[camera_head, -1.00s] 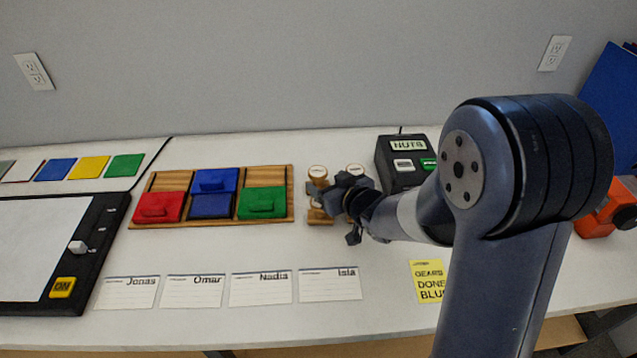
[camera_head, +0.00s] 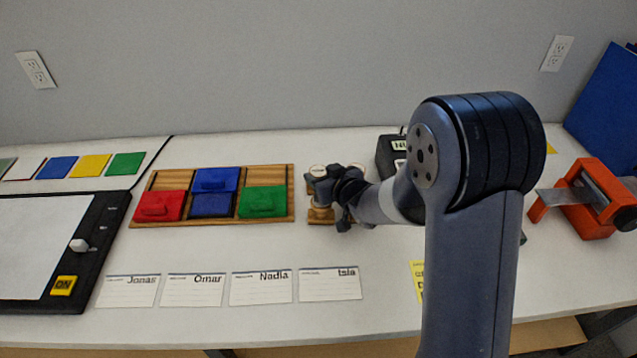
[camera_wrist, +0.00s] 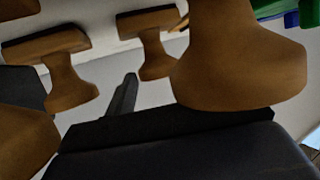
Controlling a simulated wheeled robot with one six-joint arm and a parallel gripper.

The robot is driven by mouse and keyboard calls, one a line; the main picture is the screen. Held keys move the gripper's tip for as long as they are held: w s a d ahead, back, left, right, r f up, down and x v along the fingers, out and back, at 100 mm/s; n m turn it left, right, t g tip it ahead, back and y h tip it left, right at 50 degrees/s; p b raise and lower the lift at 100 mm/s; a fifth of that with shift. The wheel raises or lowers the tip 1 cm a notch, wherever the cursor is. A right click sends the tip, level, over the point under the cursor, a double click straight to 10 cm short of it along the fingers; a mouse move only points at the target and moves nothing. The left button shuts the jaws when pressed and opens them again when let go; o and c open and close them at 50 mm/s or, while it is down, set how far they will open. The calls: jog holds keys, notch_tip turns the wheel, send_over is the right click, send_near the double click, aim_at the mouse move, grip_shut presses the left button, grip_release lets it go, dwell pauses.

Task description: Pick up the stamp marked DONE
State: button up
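Several wooden stamps with round, pale-topped knobs stand on the table right of the colour tiles. One knob (camera_head: 317,170) shows behind my gripper (camera_head: 331,204), and a front stamp (camera_head: 320,215) shows just below it. My gripper is low among the stamps, its dark fingers looking spread apart. In the wrist view a large stamp (camera_wrist: 240,60) is very close at the right, with smaller stamps (camera_wrist: 68,80) and (camera_wrist: 155,55) beyond. One finger (camera_wrist: 122,97) shows there; the other is hidden. No stamp marking is readable, so I cannot tell which says DONE.
A wooden tray (camera_head: 290,182) with red, blue and green lidded blocks is left of the stamps. A dark device (camera_head: 387,157) stands behind my arm. Name cards (camera_head: 261,289) lie in front, a yellow note (camera_head: 416,280) is partly hidden, and an orange tool (camera_head: 583,212) is at right.

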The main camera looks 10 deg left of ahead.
jog(key=c, duration=0.7)
jog(key=shift+o, duration=0.2)
